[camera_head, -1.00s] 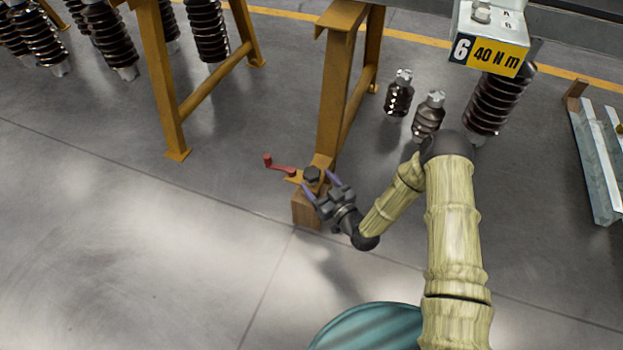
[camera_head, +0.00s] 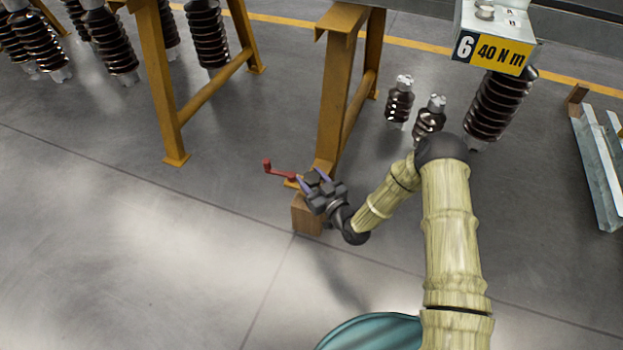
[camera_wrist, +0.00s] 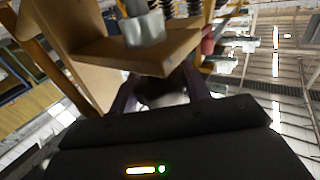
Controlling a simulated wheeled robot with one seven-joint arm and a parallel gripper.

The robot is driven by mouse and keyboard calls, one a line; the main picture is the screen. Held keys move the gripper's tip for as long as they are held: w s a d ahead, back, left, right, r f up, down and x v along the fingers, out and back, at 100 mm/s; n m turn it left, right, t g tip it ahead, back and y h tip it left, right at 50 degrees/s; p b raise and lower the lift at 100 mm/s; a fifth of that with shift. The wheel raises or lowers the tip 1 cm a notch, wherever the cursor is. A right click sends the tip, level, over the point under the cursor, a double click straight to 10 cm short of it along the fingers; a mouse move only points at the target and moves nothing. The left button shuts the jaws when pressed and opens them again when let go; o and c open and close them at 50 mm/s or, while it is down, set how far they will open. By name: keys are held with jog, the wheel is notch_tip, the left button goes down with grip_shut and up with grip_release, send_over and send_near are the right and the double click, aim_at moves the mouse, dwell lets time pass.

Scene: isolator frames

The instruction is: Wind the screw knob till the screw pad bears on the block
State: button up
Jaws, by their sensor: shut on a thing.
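My gripper (camera_head: 313,180) is at the foot of the yellow stand, its purple fingers closed around the screw knob. In the wrist view the dark, rounded knob (camera_wrist: 164,94) shows between the fingers, partly hidden by my gripper's body. Beyond it is the stand's tan plate (camera_wrist: 135,58), with a grey cylinder (camera_wrist: 145,29), seemingly the screw pad, on the plate's far side. The wooden block (camera_head: 306,217) is low beside the stand leg, partly covered by my gripper. I cannot tell whether the pad touches the block.
The yellow stand leg (camera_head: 338,100) rises just behind. Dark ribbed insulators (camera_head: 399,102) stand at the right back, near a box marked 6 and 40 N m (camera_head: 492,48).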

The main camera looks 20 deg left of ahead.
jog(key=shift+s+r+m+t+h+p, duration=0.1)
jog(key=shift+m+t+h+p, duration=0.35)
jog(key=shift+p, duration=0.3)
jog(key=shift+m+t+h+p, duration=0.55)
jog(key=shift+t+h+p, duration=0.1)
jog(key=shift+p, duration=0.15)
jog(key=m+t+h+p, duration=0.2)
jog(key=m+h+p, duration=0.1)
jog(key=h+p, duration=0.1)
jog(key=shift+r+t+h, duration=0.1)
jog(key=shift+t+h, duration=0.2)
jog(key=shift+t, duration=0.1)
jog(key=m+h+p, duration=0.2)
jog(key=m+h, duration=0.1)
jog(key=h, duration=0.1)
jog(key=m+t+h+p, duration=0.1)
jog(key=m+h+p, duration=0.1)
jog(key=h, duration=0.2)
jog(key=shift+m, duration=0.4)
jog(key=m+h, duration=0.1)
jog(key=h, duration=0.1)
jog(key=m+h, duration=0.1)
jog(key=h, duration=0.1)
jog(key=m+g+h, duration=0.1)
jog(key=shift+f+m+h, duration=0.3)
jog(key=shift+h, duration=0.1)
jog(key=shift+d+m+g+h+b, duration=0.15)
jog(key=shift+m+g+h+b, duration=0.35)
jog(key=shift+m+g+h, duration=0.85)
